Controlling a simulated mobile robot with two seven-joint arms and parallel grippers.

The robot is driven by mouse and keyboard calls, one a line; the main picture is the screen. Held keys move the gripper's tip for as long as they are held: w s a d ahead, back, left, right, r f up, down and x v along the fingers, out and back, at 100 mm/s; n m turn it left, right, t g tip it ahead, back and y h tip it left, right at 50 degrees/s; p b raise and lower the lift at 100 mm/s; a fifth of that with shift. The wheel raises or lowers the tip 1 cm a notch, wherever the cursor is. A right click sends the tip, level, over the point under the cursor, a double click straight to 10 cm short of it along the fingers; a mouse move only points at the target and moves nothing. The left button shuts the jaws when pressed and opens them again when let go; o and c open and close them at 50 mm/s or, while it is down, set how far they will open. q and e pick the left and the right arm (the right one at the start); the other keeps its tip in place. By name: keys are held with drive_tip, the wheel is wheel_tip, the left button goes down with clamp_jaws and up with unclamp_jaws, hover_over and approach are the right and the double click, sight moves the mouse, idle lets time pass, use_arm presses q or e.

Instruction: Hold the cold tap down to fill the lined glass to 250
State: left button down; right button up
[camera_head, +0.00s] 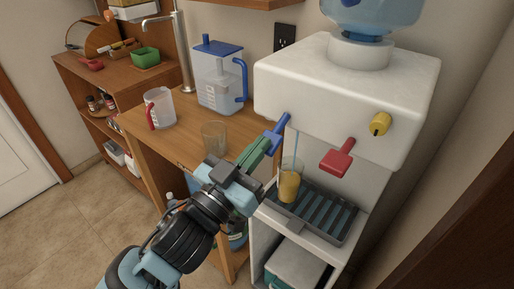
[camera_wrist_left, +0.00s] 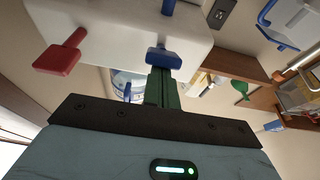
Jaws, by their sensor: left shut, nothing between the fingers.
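The blue cold tap (camera_head: 279,125) is on the front of the white water dispenser (camera_head: 340,85). My left gripper (camera_head: 262,146) has its green fingers closed together, with their tips at the blue lever; the left wrist view shows the tips against the blue tap (camera_wrist_left: 162,57). A thin pale blue stream (camera_head: 295,147) runs down below the tap into a glass (camera_head: 289,182) on the drip tray (camera_head: 335,222). The glass looks amber in its lower part; its lines and exact level are too small to read. My right gripper is out of view.
A red tap (camera_head: 337,158) and a yellow knob (camera_head: 380,124) sit right of the blue tap. On the wooden counter stand a clear empty-looking glass (camera_head: 214,138), a measuring jug (camera_head: 159,107) with red handle and a blue-lidded pitcher (camera_head: 219,80).

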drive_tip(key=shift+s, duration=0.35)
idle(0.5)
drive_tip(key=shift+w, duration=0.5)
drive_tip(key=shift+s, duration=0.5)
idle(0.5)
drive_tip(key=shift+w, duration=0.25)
